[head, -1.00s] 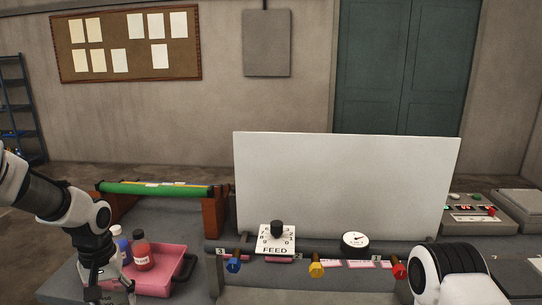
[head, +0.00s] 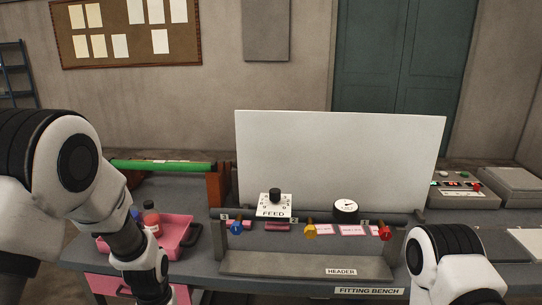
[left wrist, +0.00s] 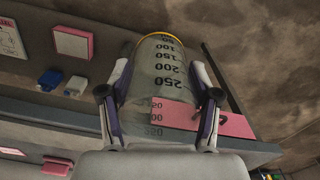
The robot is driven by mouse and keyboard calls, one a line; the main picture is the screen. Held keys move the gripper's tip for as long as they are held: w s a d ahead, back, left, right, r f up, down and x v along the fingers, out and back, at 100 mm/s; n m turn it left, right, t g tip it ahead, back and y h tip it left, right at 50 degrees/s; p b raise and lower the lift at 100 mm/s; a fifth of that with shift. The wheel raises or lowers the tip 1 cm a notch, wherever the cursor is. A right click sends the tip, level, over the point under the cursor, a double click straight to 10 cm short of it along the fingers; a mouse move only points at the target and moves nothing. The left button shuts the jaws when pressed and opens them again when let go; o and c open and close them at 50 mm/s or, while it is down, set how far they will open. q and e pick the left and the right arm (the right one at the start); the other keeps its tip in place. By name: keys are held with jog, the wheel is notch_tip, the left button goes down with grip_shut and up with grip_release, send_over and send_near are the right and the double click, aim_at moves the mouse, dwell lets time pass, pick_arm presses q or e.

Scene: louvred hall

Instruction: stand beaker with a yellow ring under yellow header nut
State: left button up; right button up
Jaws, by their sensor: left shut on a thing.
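A clear beaker (left wrist: 155,75) with black graduation numbers and a yellow ring (left wrist: 165,36) at its rim fills the middle of the left wrist view. My left gripper (left wrist: 152,88) is shut on it, one finger on each side. In the head view the left arm runs down past the bottom edge, so gripper and beaker are hidden there. The yellow header nut (head: 310,231) hangs at the middle of the header rail, between a blue nut (head: 236,229) and a red nut (head: 385,233). My right gripper is out of view; only its arm shows.
A ledge labelled HEADER (head: 290,266) lies below the nuts and looks bare. A feed dial (head: 274,207) and a gauge (head: 345,208) stand above the rail, before a white panel (head: 335,155). A pink tray (head: 181,231) with bottles is at left.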

pick_arm(q)
jog(key=shift+d+f+m, duration=0.3)
jog(key=shift+d+f, duration=0.55)
jog(key=shift+d, duration=0.05)
jog(key=shift+w+d+f+m, duration=0.3)
jog(key=shift+w+d+m, duration=0.35)
jog(key=shift+w, duration=0.25)
jog(key=shift+w, duration=0.1)
